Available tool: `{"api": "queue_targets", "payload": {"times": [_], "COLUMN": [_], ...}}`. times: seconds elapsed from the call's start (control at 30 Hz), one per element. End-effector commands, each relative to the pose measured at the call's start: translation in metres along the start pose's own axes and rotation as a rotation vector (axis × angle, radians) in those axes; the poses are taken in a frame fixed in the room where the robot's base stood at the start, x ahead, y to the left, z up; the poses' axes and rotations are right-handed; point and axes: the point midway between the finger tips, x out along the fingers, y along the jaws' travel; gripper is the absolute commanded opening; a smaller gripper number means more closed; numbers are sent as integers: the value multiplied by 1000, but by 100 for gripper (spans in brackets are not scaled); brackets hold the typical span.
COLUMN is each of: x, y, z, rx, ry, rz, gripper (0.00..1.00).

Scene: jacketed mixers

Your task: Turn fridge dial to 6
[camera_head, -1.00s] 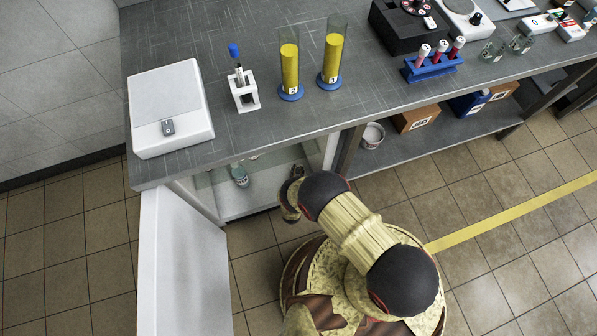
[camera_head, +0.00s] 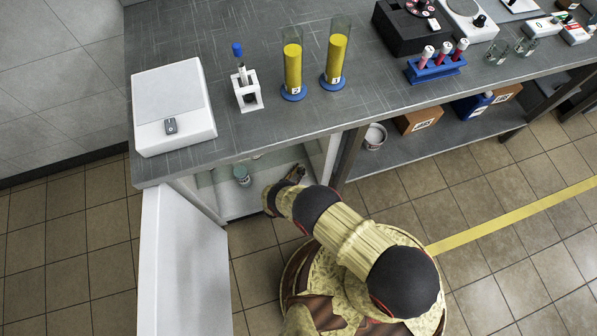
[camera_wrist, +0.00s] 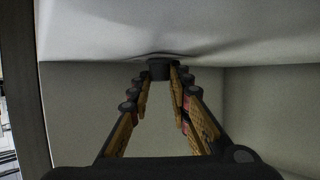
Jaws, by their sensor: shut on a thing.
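The fridge under the left end of the bench stands open, its white door (camera_head: 182,262) swung out toward the front. The dial (camera_wrist: 158,69) is a small dark knob under the white ceiling of the fridge interior in the wrist view. My gripper (camera_wrist: 159,78) is inside the fridge, its two fingers shut on the dial from either side. No numbers or pointer on the dial can be read. In the head view, my gripper (camera_head: 292,176) is at the fridge opening, partly under the bench edge. The dial is hidden there by the bench top.
A small bottle (camera_head: 242,175) stands inside the fridge, left of my gripper. The bench top (camera_head: 215,140) overhangs the opening. Yellow cylinders (camera_head: 292,70), a white box (camera_head: 172,105) and a blue tube rack (camera_head: 436,68) stand on it. Tiled floor lies in front.

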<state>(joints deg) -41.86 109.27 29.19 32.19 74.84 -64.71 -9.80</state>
Motion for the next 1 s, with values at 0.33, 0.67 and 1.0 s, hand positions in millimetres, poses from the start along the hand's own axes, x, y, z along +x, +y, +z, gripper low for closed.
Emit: {"api": "queue_targets", "payload": {"times": [0.33,0.67,1.0], "x": [0,0,-28], "y": [0,0,-2], "z": [0,0,0], "rx": [0,0,-3], "ry": [0,0,0], "rz": [-1,-1,-4], "gripper": [31,38,38]}}
